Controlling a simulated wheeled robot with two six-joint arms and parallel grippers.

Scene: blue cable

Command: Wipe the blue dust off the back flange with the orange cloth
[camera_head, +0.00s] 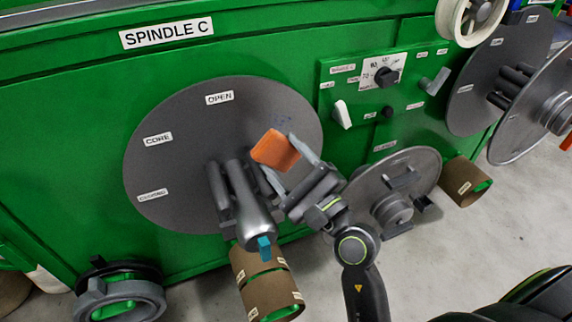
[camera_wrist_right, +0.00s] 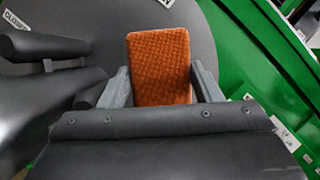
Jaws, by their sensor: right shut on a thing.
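The orange cloth (camera_head: 275,150) is a folded pad held between the fingers of my right gripper (camera_head: 280,165). It also shows in the right wrist view (camera_wrist_right: 158,66), with a finger on each side. My left gripper is not in view.
The grey spindle (camera_head: 243,200) with a teal tip juts out from the flange, just left of my right gripper. A control panel (camera_head: 375,85) with knobs is at the right. Another flange disc (camera_head: 412,168) leans right of my arm.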

